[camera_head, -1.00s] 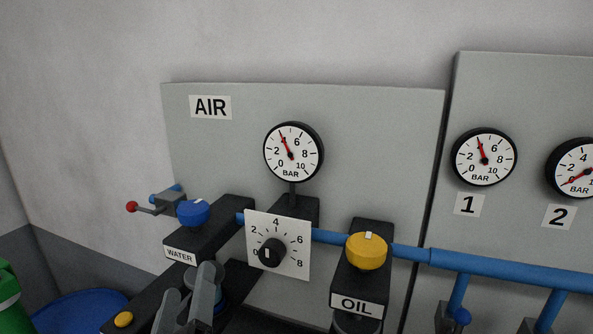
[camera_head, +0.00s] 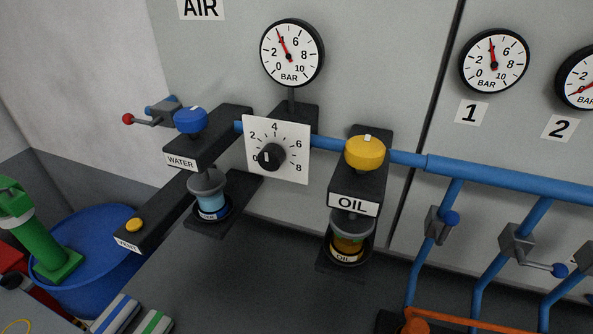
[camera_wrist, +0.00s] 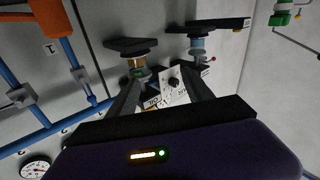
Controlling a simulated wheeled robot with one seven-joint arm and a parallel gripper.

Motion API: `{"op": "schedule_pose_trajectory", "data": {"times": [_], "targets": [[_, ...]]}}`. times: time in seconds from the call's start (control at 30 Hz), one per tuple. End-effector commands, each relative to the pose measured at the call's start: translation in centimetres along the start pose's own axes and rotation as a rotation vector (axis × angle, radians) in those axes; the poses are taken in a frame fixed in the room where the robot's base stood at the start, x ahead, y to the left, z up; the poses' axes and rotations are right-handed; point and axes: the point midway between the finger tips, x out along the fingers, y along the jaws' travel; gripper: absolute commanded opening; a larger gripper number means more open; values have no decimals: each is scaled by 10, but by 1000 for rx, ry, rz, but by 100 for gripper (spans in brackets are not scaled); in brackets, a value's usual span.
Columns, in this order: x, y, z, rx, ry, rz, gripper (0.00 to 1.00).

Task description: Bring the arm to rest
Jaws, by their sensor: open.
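My gripper (camera_wrist: 162,82) shows in the wrist view, its two dark fingers spread apart with nothing between them. Beyond the fingers are the white dial plate with its black knob (camera_wrist: 173,82), the oil unit (camera_wrist: 138,66) and the water unit (camera_wrist: 197,45). The wrist picture is turned over compared with the head view. No part of my arm or gripper shows in the head view now.
In the head view, the wall panel carries a gauge (camera_head: 292,53), a water unit with blue knob (camera_head: 190,120), an oil unit with yellow knob (camera_head: 365,153) and blue pipes (camera_head: 500,178). A blue drum (camera_head: 95,245) stands at left. Striped blocks (camera_head: 115,314) lie at the bottom.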

Motion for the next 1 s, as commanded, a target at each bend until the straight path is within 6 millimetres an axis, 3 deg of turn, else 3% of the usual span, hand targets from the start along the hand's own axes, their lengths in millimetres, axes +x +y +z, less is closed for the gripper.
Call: {"op": "schedule_pose_trajectory", "data": {"times": [0.03, 0.3, 0.5, 0.6, 1.0], "targets": [[-20, 11, 4, 24, -28, 33, 59], [-111, 48, 22, 124, -195, 201, 59], [-154, 53, 39, 137, -316, 272, 59], [-162, 54, 43, 142, -338, 291, 59], [-162, 54, 43, 142, -338, 294, 59]]}}
